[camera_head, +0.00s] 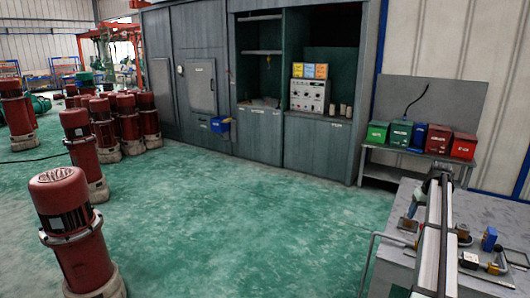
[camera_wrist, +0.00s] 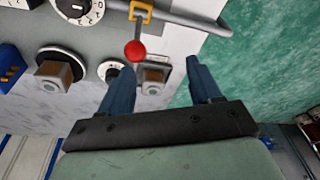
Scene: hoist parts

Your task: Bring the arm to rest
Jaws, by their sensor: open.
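My gripper (camera_wrist: 160,64) shows in the wrist view as two dark blue fingers, spread apart with nothing held between them. A brown block on a metal base (camera_wrist: 154,78) and a red ball on a lever (camera_wrist: 135,50) with a yellow bracket (camera_wrist: 140,12) lie beyond the fingertips; the brown block appears between the fingers. I cannot tell the exact gap to them. In the head view I cannot make out the fingers clearly.
A grey bench (camera_head: 395,258) at lower right holds small parts, including a blue block (camera_head: 489,238). A rail (camera_wrist: 190,20) runs along its edge. Coloured boxes (camera_head: 400,132) stand on a back table. Red motors (camera_head: 75,215) stand at left. Green floor (camera_head: 230,220) is clear between.

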